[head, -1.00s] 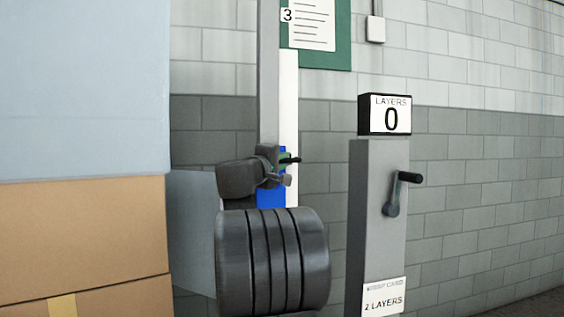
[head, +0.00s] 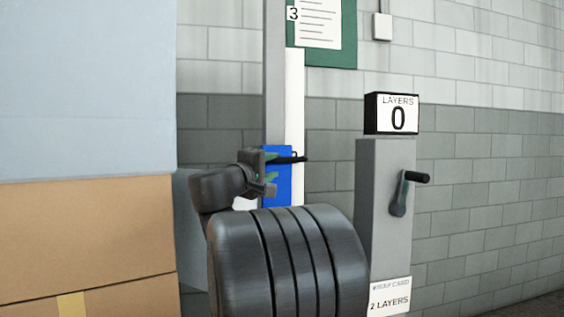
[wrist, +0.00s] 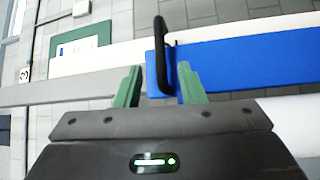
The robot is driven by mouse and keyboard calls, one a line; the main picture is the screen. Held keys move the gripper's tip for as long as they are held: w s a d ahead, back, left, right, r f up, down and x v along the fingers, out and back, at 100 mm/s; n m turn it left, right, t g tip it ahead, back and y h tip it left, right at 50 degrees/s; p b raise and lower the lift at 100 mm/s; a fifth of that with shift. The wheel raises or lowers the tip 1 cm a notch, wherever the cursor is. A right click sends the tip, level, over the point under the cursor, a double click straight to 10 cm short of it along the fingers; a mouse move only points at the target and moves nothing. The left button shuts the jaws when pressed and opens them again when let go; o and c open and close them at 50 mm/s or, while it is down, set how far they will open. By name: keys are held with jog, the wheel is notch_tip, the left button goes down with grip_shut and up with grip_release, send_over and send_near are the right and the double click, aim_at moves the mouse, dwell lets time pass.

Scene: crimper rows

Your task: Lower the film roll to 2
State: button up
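A blue block (head: 280,178) sits on an upright grey mast (head: 275,80) beside a white strip; I take it for the film roll or its carriage. In the wrist view, blue (wrist: 240,65) runs off to the right. A black handle (head: 292,159) sticks out from the blue block; it also shows in the wrist view (wrist: 160,50). My gripper (head: 268,172) is open in front of the block. In the wrist view its green fingers (wrist: 158,70) stand on either side of the handle's near end. I cannot tell whether they touch it.
A grey post (head: 383,210) at right carries a crank (head: 402,192), a display (head: 391,114) reading LAYERS 0 and a card (head: 390,297) reading 2 LAYERS. A label 3 (head: 292,14) is beside a green board (head: 349,35). Cardboard boxes (head: 85,240) fill the left.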

aim_at(287, 158)
jog(key=v, duration=0.5)
jog(key=shift+w+d, duration=0.1)
jog(key=shift+w, duration=0.05)
jog(key=x, duration=1.4)
jog(key=shift+b, duration=0.35)
jog(key=shift+s+r, duration=0.25)
jog(key=shift+r, duration=0.15)
jog(key=shift+w, duration=0.15)
jog(key=shift+f, duration=0.1)
